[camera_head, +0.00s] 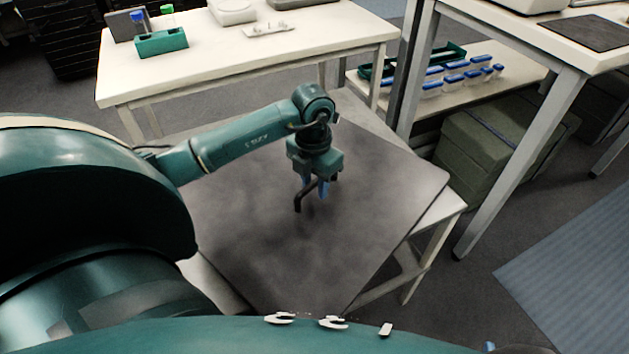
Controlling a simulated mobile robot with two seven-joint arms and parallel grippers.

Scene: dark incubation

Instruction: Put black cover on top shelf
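The black cover (340,240) is a large flat dark grey panel lying on a low white table, its corners reaching past the tabletop in places. A black bent handle (298,203) stands up near its middle. My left gripper (316,189) points down at this handle, with its bluish fingers on or around it. I cannot tell whether the fingers are closed on the handle. My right gripper is not in view. At the right, a white shelf unit has a top surface (520,35) and a lower shelf (505,84).
The lower shelf holds several blue-capped containers (453,80) and a green rack. A green-grey box (480,150) sits beneath it. A dark mat (590,32) lies on the unit's top. The back table (220,65) carries a green tube rack (160,42). Shelf posts stand right of the cover.

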